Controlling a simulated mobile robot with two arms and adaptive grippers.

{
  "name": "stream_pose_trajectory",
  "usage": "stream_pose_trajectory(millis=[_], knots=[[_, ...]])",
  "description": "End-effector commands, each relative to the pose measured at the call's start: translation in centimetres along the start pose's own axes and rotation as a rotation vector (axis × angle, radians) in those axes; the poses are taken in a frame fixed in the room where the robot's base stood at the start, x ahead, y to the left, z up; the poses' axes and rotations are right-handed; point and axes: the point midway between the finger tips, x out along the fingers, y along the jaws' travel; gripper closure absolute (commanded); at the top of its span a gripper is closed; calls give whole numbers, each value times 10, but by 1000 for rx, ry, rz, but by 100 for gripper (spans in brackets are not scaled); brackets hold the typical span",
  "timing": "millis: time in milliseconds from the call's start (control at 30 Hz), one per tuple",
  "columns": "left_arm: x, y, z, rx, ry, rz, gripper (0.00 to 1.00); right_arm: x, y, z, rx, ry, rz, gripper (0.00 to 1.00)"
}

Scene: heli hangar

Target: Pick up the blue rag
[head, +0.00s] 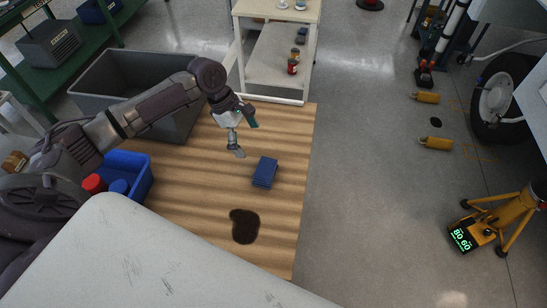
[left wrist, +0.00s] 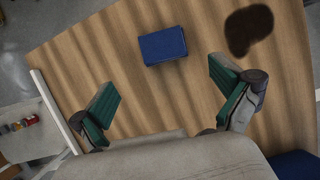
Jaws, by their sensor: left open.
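The blue rag (head: 265,172) is a small folded blue block lying on the wooden tabletop (head: 200,190) in the head view. In the left wrist view the rag (left wrist: 163,46) lies flat on the wood, beyond the fingertips and between their lines. My left gripper (head: 245,138) is above the table, up and to the left of the rag, apart from it. In the left wrist view its green-padded fingers (left wrist: 164,88) are spread wide with nothing between them. My right gripper is in neither view.
A dark stain (head: 244,226) lies on the wood below the rag. A grey bin (head: 95,100) and a blue bin (head: 146,180) holding red and blue lidded items stand left. A pale cart (head: 255,75) stands behind. Bare wood surrounds the rag.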

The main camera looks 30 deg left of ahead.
Motion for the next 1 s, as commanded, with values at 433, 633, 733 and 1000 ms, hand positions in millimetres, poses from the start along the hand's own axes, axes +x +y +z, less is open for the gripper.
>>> stream_pose_trajectory(millis=[433, 633, 733, 1000], knots=[[72, 0, 0, -6, -1, -3, 0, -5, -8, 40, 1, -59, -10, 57], [87, 0, -1, -4, 1, -1, 0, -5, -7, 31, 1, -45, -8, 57], [97, -2, -2, -4, 1, -4, 0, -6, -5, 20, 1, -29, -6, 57], [134, -3, -4, -4, 0, -2, 0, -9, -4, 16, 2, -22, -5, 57]])
